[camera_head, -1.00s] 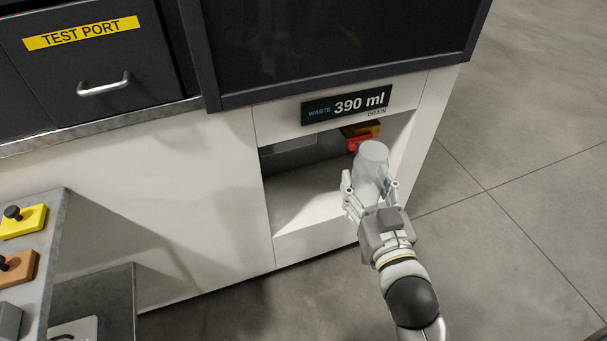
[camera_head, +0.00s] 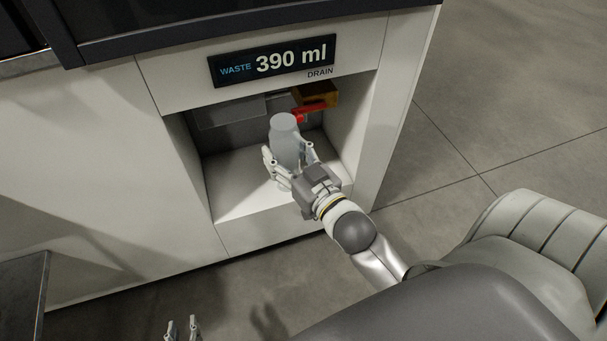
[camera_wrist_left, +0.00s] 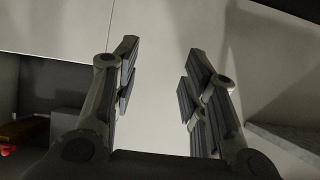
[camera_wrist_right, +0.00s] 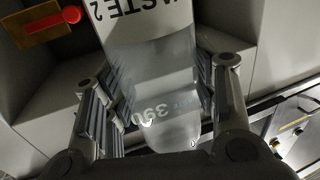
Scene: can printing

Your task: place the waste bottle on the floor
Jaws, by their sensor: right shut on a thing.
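The waste bottle (camera_head: 285,143) is a translucent grey bottle, roughly upright, at the drain recess (camera_head: 237,188) below the "390 ml" display. My right gripper (camera_head: 288,165) is shut around its lower part. In the right wrist view the bottle (camera_wrist_right: 150,65) sits between the fingers with a white "WASTE 2" label. I cannot tell whether its base touches the recess floor. My left gripper (camera_head: 183,328) is at the bottom edge of the head view; the left wrist view shows its fingers (camera_wrist_left: 163,75) apart and empty. The grey floor (camera_head: 450,150) is bare to the right.
A red valve handle (camera_head: 312,108) on a brass-coloured block (camera_head: 322,93) is close behind and right of the bottle. A dark-topped table corner (camera_head: 22,290) stands at the lower left.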

